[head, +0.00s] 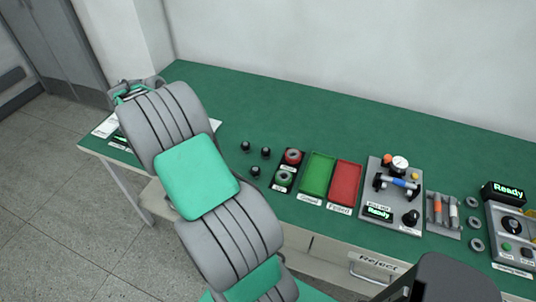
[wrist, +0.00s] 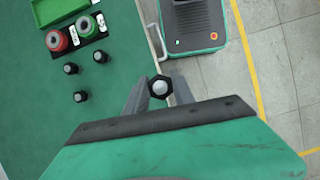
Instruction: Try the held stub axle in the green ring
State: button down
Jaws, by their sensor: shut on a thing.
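In the wrist view my gripper (wrist: 158,92) is shut on a stub axle (wrist: 160,87), which has a dark hexagonal body and a pale round end. The axle is apart from the green ring (wrist: 84,27), which lies up and to the left. The red ring (wrist: 57,40) is beside the green one on a black labelled holder. The head view also shows the green ring (head: 284,179) in front of the red ring (head: 292,157).
Several dark stub axles (wrist: 71,69) stand on the green bench (wrist: 30,120) near the rings. Green (head: 318,174) and red (head: 345,183) trays lie right of the holder, then a gauge fixture (head: 392,190). In the wrist view the bench edge runs close to my gripper.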

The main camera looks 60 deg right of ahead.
jog(key=s+d+f, duration=0.2)
jog(key=s+d, duration=0.5)
jog(key=d, duration=0.3)
jog(key=n+p, duration=0.1)
send_over(288, 176)
jog(key=w, duration=0.2)
notch_tip(288, 176, down, 4)
jog(key=shift+s+a+f+b, duration=0.1)
jog(key=shift+s+f+b, duration=0.05)
jog(key=shift+f+b, duration=0.45)
jog(key=shift+s+a+f+b, duration=0.1)
jog(key=shift+f+b, duration=0.4)
jog(key=shift+b, duration=0.1)
jog(key=shift+f, duration=0.8)
jog(key=shift+p, duration=1)
jog(key=shift+s+f+b, duration=0.1)
jog(key=shift+f+b, duration=0.45)
jog(key=shift+f, duration=0.6)
dwell(0.4)
jog(key=c, duration=0.7)
grip_release()
jog(key=shift+o, duration=0.2)
